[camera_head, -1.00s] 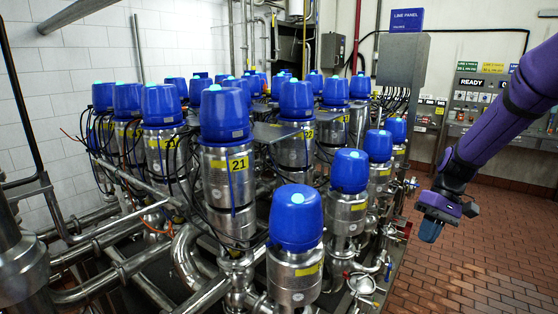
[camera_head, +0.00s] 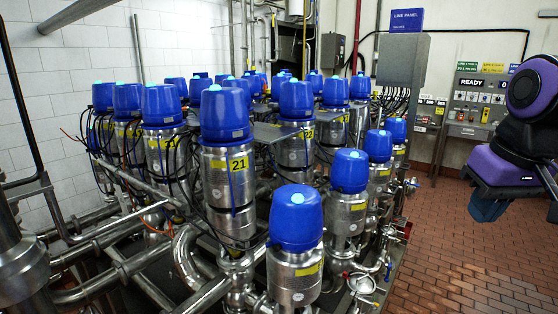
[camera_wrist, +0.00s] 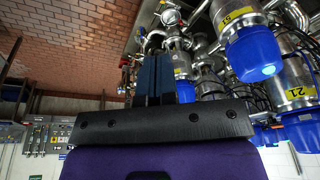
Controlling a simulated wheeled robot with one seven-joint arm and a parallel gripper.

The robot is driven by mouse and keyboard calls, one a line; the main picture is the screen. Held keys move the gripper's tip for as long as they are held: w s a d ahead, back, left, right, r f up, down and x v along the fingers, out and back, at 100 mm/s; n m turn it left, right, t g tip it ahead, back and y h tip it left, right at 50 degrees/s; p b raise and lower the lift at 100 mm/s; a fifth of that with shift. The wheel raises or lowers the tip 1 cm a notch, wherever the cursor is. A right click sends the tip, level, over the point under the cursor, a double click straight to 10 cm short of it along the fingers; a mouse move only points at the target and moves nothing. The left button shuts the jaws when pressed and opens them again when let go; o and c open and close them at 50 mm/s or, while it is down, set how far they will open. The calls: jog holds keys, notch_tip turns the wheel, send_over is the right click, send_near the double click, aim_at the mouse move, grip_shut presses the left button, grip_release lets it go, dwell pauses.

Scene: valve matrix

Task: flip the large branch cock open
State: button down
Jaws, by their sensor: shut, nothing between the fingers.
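Small cocks with coloured handles sit on the pipework at the right edge of the valve matrix. A blue-handled cock (camera_head: 388,268) is at the lower right in the head view, and a red-handled cock (camera_head: 406,231) is above it. I cannot tell which is the large branch cock. My gripper (camera_head: 487,210) is at the right, apart from the matrix, with its blue fingers pointing down. In the wrist view my gripper (camera_wrist: 153,72) has its two fingers together and empty. Small fittings with red parts (camera_wrist: 125,75) show beyond them, too small to tell apart.
Steel valves with blue caps (camera_head: 297,218) crowd the middle and left. A round gauge (camera_wrist: 171,17) shows in the wrist view. Control panels (camera_head: 480,100) stand at the back right. The brick floor (camera_head: 450,270) right of the matrix is clear.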

jog(key=s+r+t, duration=0.1)
jog(key=s+t, duration=0.1)
jog(key=s, duration=0.4)
jog(key=shift+s+r+t, duration=0.15)
jog(key=shift+s+t, duration=0.15)
jog(key=shift+s, duration=0.1)
jog(key=shift+w+a, duration=0.1)
